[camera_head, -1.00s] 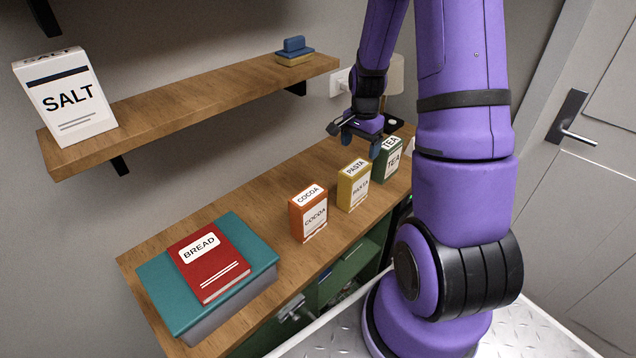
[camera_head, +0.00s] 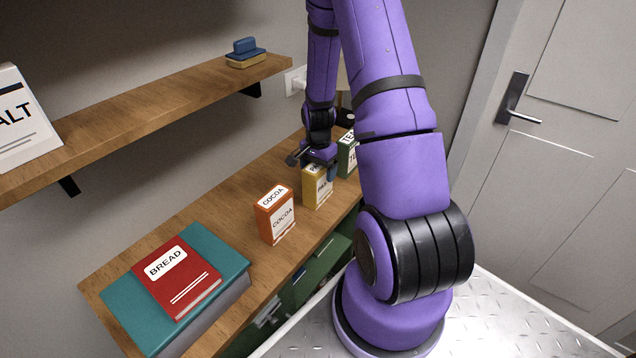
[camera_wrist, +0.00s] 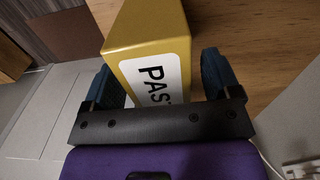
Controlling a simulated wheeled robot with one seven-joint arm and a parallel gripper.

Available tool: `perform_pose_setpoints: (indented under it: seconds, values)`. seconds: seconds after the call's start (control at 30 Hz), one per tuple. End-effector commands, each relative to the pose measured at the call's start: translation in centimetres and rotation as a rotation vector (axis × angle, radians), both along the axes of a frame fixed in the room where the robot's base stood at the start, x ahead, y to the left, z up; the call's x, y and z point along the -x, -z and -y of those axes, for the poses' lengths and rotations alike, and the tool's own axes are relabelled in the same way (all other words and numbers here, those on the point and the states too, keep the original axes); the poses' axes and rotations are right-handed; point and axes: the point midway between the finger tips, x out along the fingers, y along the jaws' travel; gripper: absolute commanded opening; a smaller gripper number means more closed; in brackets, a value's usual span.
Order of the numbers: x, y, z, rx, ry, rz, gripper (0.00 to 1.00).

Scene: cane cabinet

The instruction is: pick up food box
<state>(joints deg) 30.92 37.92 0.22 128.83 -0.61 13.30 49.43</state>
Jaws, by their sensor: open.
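The yellow pasta box (camera_head: 317,187) stands upright on the wooden cabinet top. My gripper (camera_head: 315,168) is open over it from above. In the wrist view the pasta box (camera_wrist: 150,50) lies between the two blue fingers of my gripper (camera_wrist: 160,80), one at each side; contact cannot be told. An orange cocoa box (camera_head: 275,214) stands to its left, nearer the front. A green tea box (camera_head: 347,155) stands behind it to the right, partly hidden by my arm.
A wall shelf (camera_head: 130,112) above holds a salt box (camera_head: 22,120) and a small blue and yellow item (camera_head: 245,54). A door (camera_head: 560,150) is at right.

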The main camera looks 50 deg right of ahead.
Motion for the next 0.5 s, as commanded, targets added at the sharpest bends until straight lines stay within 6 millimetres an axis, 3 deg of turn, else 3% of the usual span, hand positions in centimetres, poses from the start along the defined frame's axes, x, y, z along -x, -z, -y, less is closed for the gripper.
perform_pose_setpoints:
  seconds: [0.13, 0.43, 0.5]
  values:
    - [0.0, 1.4, -0.1, -0.001, -0.001, -0.001, 0.83]
    - [-0.1, 1.7, -0.1, 0.001, -0.001, 0.001, 0.83]
    - [-0.1, 1.7, -0.1, 0.001, -0.001, 0.001, 0.69]
